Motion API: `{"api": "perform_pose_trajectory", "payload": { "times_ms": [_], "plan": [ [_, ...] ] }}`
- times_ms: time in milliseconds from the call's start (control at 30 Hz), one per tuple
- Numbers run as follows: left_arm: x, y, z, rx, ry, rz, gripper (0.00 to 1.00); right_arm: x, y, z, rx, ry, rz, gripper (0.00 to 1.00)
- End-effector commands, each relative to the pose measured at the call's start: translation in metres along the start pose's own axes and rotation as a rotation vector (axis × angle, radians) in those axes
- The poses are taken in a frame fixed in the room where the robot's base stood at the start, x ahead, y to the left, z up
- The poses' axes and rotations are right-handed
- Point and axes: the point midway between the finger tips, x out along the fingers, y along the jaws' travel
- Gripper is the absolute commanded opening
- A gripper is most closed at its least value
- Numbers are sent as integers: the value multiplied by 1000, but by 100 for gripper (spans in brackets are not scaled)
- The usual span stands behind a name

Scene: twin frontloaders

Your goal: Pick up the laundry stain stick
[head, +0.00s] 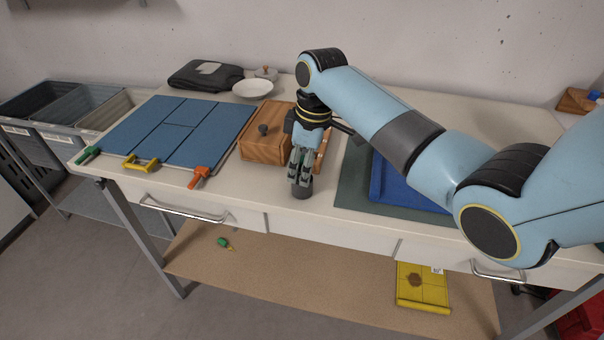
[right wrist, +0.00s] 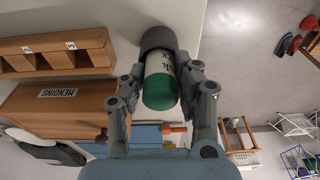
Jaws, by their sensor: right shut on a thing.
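The laundry stain stick (right wrist: 160,82) is a short cylinder with a dark grey end, a white band with printed letters and a green end. It lies between the fingers of my right gripper (head: 300,173), which is shut on it. In the head view only its dark grey end (head: 302,192) shows clearly below the fingertips, near the table's front edge. I cannot tell whether that end touches the tabletop. My left gripper is not in view.
A wooden box (head: 262,148) with a dark knob stands left of the right gripper; a label reading MENDING shows in the wrist view. A blue panelled board (head: 165,128) with coloured clamps lies further left. A blue tray (head: 400,190) lies right, partly under my arm.

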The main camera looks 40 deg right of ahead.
Motion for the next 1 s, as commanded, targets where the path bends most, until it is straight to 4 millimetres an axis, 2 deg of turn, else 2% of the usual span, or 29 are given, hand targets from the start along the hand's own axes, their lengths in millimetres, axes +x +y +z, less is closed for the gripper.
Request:
{"api": "perform_pose_trajectory", "payload": {
  "times_ms": [67,433,567,700,867,1000],
  "plan": [
    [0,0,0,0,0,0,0,0,0,0,0,0,0,0],
    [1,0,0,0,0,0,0,-6,1,-1,0,2,2,0],
    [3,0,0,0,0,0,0,-19,1,-4,-1,3,2,0],
    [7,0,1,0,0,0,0,-42,1,-6,-1,3,3,0],
    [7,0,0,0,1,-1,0,-62,-13,20,-1,-1,4,0],
    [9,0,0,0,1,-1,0,-85,-27,46,-3,-2,6,0]
  ]
}}
